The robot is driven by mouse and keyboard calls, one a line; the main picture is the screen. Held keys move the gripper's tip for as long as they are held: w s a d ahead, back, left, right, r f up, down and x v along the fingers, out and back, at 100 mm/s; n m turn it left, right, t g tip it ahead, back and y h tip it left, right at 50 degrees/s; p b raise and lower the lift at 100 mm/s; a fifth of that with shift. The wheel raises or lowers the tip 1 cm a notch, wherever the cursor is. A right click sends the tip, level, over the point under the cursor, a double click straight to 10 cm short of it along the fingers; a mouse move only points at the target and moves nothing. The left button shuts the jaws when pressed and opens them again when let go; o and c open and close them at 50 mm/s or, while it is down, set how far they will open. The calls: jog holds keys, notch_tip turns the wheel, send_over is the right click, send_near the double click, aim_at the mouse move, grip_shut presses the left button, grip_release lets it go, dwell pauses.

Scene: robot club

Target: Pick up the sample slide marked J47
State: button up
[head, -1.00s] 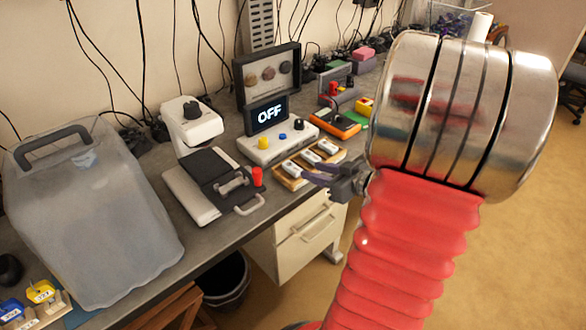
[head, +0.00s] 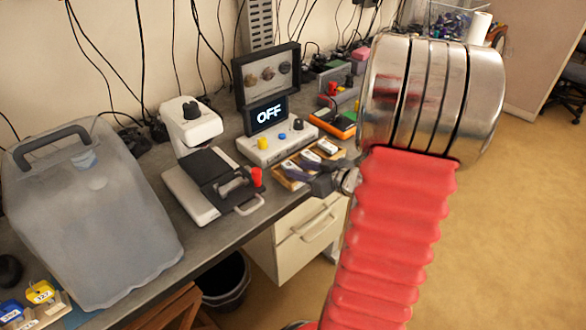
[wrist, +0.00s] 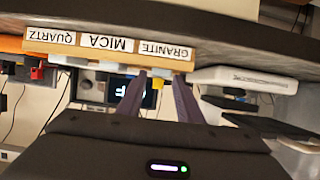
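A wooden rack (head: 290,183) holds several white-labelled pieces (head: 327,147) at the bench's front edge in the head view. In the wrist view the rack (wrist: 185,66) appears upside down, with labels QUARTZ, MICA and GRANITE on its edge. White pieces (wrist: 75,61) show just beneath it in the picture. I cannot read J47 on any of them. My gripper (head: 299,172) is in front of the rack and partly covers it in the head view. In the wrist view its two fingers (wrist: 159,76) are apart with nothing held between them, pointing at the GRANITE end.
A white control box (head: 270,147) with an OFF display (head: 269,113) stands behind the rack. A black-topped device (head: 208,182) with a red knob is to the left. A large grey translucent container (head: 95,225) fills the bench's left. Drawers (head: 300,240) are below.

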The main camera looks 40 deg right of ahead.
jog(key=shift+x, duration=1.25)
jog(key=shift+c, duration=0.5)
jog(key=c, duration=0.7)
jog(key=shift+r, duration=5)
